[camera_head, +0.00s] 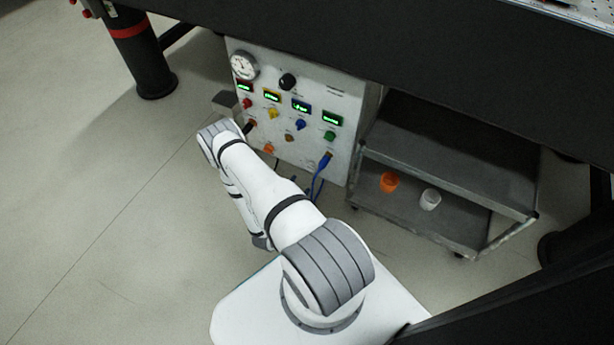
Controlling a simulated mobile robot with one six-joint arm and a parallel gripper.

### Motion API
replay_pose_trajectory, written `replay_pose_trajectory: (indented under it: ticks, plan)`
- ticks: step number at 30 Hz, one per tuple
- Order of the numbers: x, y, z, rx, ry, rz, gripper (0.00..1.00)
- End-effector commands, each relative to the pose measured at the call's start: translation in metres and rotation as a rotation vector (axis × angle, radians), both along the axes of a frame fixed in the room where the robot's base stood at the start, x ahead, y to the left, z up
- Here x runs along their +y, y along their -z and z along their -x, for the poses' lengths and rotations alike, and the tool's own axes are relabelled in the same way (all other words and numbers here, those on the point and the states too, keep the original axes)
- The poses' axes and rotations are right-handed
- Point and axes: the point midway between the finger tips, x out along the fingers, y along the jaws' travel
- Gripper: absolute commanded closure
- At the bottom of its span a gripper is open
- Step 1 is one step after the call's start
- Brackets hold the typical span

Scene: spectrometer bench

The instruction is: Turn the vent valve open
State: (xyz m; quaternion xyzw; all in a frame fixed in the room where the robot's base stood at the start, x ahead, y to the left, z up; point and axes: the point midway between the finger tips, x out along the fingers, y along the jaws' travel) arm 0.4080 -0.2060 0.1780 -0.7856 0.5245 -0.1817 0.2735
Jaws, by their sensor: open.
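A light grey instrument panel (345,100) stands under the bench. It carries a round dial gauge (244,65), a larger black knob (287,81) near the top, and several small displays with coloured knobs below them, among them a red one (247,103), a yellow one (272,113), a blue one (300,125) and a green one (329,135). The lettering is too small to read, so I cannot tell which control is the vent valve. My white arm reaches towards the panel's lower left.
A blue cable (318,180) hangs from the panel's lower right. A grey two-level cart (440,148) stands to the right, with an orange cup (389,181) and a white cup (430,199) on its lower shelf. A black bench leg (144,60) stands at left. The left floor is clear.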

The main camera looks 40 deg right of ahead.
Motion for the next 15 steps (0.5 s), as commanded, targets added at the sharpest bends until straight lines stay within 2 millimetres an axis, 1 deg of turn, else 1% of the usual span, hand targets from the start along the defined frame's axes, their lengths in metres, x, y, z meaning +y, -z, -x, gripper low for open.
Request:
replay_pose_trajectory:
  ticks: [9,15]
  plan:
    - [-0.040,0.001,-0.016,-0.006,0.006,0.001,0.47]
    - [-0.061,0.000,-0.025,-0.006,0.005,0.001,0.47]
